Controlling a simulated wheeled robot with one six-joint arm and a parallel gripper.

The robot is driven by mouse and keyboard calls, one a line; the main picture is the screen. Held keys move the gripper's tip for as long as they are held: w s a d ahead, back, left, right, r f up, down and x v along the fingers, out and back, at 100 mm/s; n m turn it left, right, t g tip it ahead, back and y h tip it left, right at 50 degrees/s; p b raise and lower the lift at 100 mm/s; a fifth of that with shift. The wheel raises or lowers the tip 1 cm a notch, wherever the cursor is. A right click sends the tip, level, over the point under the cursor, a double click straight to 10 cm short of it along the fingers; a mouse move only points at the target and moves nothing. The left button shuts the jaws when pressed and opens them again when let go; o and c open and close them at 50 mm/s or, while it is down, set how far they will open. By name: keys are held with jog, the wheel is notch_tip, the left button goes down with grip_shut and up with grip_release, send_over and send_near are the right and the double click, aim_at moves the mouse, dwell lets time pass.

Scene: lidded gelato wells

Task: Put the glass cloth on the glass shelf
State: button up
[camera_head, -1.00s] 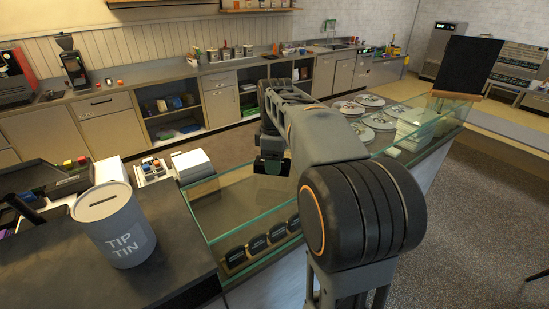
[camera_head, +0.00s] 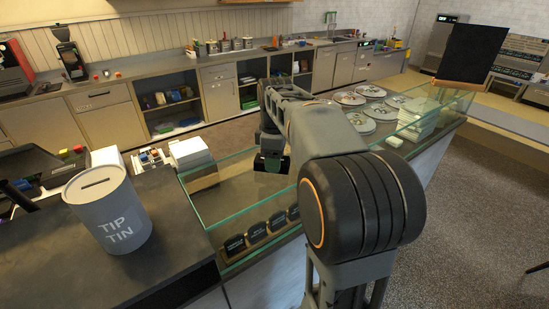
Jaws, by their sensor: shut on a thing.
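My gripper (camera_head: 271,164) hangs at the end of my arm, pointing down over the left part of the glass-walled case. It is shut on a small dark thing at its tips, too small and shaded to identify. I cannot make out a glass cloth by its shape or colour anywhere. The glass case (camera_head: 232,216) runs along the counter, with clear walls and green edges; no part of it can be surely told as the glass shelf. My arm hides the middle of the case.
A grey tip tin (camera_head: 107,212) stands on the dark counter (camera_head: 165,243) at left. Round metal lids (camera_head: 349,98) and a pale stack (camera_head: 420,117) are along the case's far right. A black board (camera_head: 470,54) stands behind. The back counter has open shelves (camera_head: 172,115).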

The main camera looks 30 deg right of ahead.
jog(key=shift+f, duration=0.4)
jog(key=o, duration=0.8)
jog(key=shift+o, duration=0.3)
jog(key=o, duration=0.5)
jog(key=shift+r, duration=0.1)
notch_tip(320, 180, up, 8)
jog(key=p, duration=0.6)
jog(key=shift+p, duration=0.35)
